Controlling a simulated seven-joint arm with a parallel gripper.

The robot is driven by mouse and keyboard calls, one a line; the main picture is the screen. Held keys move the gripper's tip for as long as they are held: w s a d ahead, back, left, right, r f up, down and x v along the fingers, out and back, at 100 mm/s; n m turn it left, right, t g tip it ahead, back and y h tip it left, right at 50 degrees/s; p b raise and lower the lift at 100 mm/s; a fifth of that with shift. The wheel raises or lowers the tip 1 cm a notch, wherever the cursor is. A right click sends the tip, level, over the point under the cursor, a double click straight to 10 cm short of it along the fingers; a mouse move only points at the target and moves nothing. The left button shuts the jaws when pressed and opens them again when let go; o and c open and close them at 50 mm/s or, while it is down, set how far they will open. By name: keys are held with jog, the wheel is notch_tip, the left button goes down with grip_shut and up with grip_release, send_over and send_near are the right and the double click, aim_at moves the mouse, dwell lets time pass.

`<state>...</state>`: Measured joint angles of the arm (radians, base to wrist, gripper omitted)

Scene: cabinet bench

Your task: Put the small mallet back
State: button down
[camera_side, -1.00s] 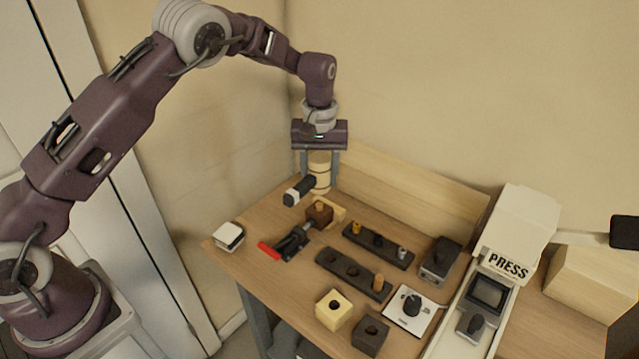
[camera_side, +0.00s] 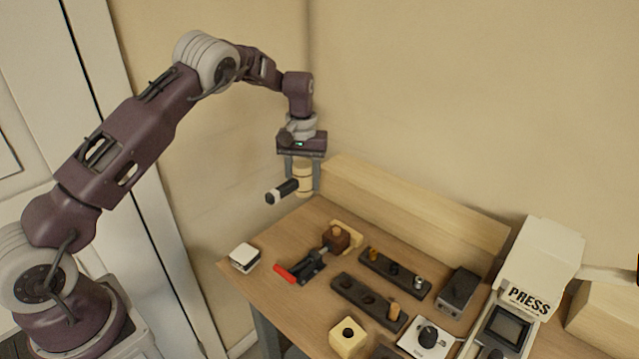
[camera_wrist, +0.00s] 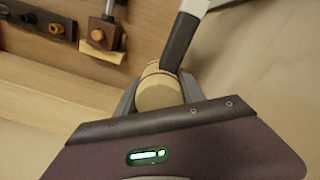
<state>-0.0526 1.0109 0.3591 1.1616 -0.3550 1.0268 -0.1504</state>
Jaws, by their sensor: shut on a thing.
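The small mallet (camera_side: 283,190) has a pale wooden barrel head and a black handle with a white band. My gripper (camera_side: 302,178) is shut on the head, one finger on each side. It holds the mallet in the air near the bench's back left corner, with the handle sticking out to the left and slightly down. In the wrist view my gripper (camera_wrist: 157,92) grips the round head, and the mallet's handle (camera_wrist: 180,42) points up and away. I cannot tell which spot on the bench is the mallet's own place.
A white-topped block (camera_side: 244,256) is at the left edge. Dark peg strips (camera_side: 395,274), a yellow block (camera_side: 347,338) and a press (camera_side: 545,262) lie rightward. A wooden backboard (camera_side: 415,205) runs behind.

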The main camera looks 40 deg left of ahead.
send_over(305, 220)
jog(key=shift+f, duration=2.9)
jog(key=shift+f, duration=1.95)
jog(key=shift+c, duration=2.3)
grip_release()
jog(key=shift+r, duration=3.55)
